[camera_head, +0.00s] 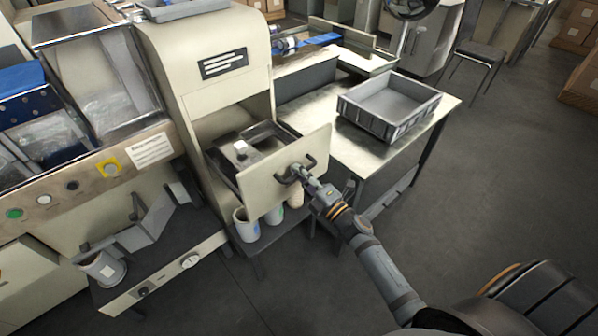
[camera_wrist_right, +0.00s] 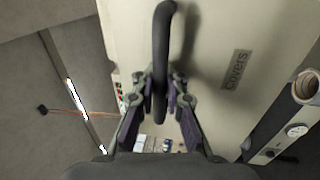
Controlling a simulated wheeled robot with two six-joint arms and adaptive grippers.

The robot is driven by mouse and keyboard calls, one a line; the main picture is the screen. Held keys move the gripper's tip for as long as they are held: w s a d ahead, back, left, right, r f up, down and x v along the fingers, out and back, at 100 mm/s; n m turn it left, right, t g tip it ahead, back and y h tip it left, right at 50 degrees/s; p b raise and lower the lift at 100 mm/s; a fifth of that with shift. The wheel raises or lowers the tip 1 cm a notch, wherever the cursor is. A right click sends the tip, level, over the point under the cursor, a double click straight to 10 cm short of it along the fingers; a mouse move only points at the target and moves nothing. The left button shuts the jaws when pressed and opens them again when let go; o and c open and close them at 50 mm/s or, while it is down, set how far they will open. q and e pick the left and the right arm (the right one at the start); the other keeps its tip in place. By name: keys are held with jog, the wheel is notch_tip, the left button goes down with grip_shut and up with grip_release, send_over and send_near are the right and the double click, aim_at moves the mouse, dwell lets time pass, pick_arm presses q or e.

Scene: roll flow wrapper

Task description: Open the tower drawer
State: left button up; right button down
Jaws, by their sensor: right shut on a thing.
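The tower (camera_head: 212,62) is a tall cream cabinet left of centre in the head view. Its drawer (camera_head: 283,172) is pulled out, and its open top shows a metal interior with a small white item (camera_head: 240,147). The drawer front has a dark bar handle (camera_head: 311,160), which also shows in the right wrist view (camera_wrist_right: 163,32), beside a label reading "Covers" (camera_wrist_right: 236,69). My right gripper (camera_head: 299,172) is at this handle. In the right wrist view its fingers (camera_wrist_right: 160,88) are on either side of the bar, shut on it. My left gripper is not in view.
A metal table (camera_head: 321,116) with a grey crate (camera_head: 390,104) stands right of the drawer. Several cups (camera_head: 246,226) stand below the drawer. A machine with buttons (camera_head: 72,186) is at the left. The floor at the right (camera_head: 500,160) is clear, with a chair (camera_head: 480,52) farther back.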

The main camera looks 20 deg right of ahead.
jog(key=shift+f, duration=0.15)
jog(key=c, duration=1.4)
grip_release()
jog(key=v, duration=1.2)
